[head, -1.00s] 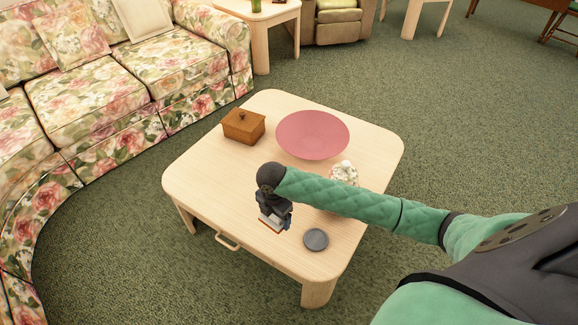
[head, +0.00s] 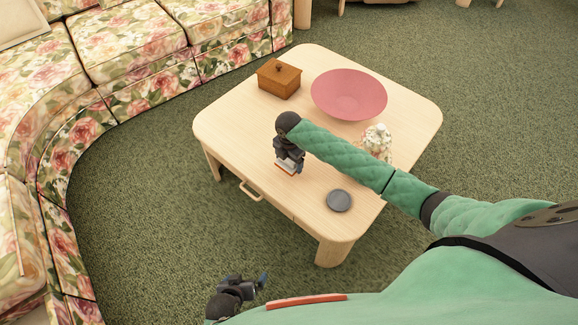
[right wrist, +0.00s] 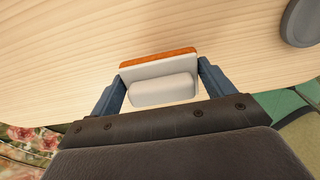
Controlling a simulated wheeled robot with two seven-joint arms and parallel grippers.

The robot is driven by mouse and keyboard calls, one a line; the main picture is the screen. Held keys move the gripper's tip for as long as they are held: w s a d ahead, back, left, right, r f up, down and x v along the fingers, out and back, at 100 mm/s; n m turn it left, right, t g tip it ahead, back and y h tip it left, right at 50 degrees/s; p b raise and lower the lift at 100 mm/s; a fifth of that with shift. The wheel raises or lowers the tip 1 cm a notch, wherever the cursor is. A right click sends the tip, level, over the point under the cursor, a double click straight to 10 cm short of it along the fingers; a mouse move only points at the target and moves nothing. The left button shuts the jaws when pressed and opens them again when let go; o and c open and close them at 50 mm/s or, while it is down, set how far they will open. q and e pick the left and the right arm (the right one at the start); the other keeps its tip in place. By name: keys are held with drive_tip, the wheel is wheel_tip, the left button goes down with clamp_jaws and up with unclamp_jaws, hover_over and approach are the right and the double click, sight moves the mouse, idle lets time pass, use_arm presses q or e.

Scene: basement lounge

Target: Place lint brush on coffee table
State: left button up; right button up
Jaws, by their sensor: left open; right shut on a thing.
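The lint brush, pale grey-white with an orange-brown edge, is held in my right gripper (head: 289,160). In the right wrist view the brush (right wrist: 158,68) sits between the two blue fingers, with the wooden tabletop behind it. The coffee table (head: 235,125) is light wood with rounded corners. The brush is over the table's near left part; I cannot tell whether it touches the top. My gripper and arm hide part of it in the head view. My left gripper (head: 258,284) is open and empty, low over the carpet in front of the table.
On the table are a wooden lidded box (head: 279,79), a pink bowl (head: 349,94), a pale patterned ornament (head: 377,140) partly behind my right arm, and a dark grey round dish (head: 339,201). The table's left side is clear. A floral sofa (head: 130,40) curves along the left.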

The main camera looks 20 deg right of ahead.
sight(289, 167)
drive_tip(key=shift+w+f, duration=0.1)
drive_tip(key=shift+f, duration=1.95)
use_arm(q)
drive_tip(key=shift+r, duration=0.15)
use_arm(e)
drive_tip(key=o, duration=0.9)
drive_tip(key=shift+f, duration=0.1)
wheel_tip(289, 167, up, 12)
drive_tip(key=shift+r, duration=0.1)
use_arm(q)
drive_tip(key=shift+r, duration=0.45)
